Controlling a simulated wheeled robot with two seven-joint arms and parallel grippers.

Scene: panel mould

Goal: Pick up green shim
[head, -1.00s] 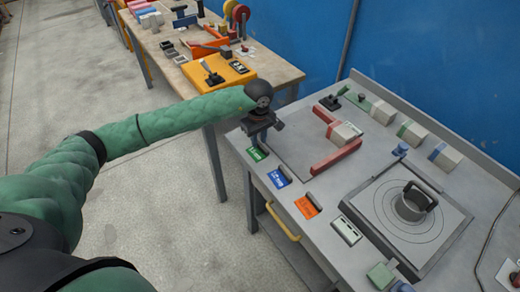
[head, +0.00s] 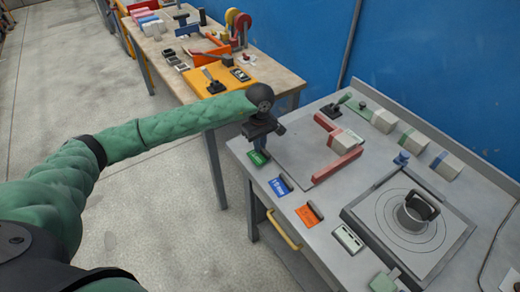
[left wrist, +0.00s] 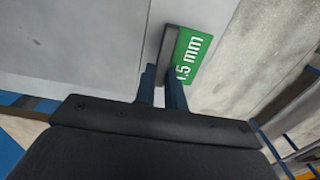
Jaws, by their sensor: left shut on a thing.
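The green shim (head: 259,158) is a small green plate marked "1.5 mm" with a dark grey upright tab on one side. It lies at the left edge of the grey bench in the head view. In the left wrist view the green shim (left wrist: 192,50) is just beyond the fingers. My left gripper (head: 263,143) points down over it. In the left wrist view the left gripper (left wrist: 161,84) has its blue fingers on both sides of the grey tab, shut on it. I cannot tell any gap under the shim. My right gripper is not in view.
A blue shim (head: 280,186) and an orange shim (head: 308,215) lie in a row nearby. A red angled bar (head: 338,164) stands behind them. A square plate with a round mould (head: 413,217) is to the right. A wooden table (head: 185,72) stands behind left.

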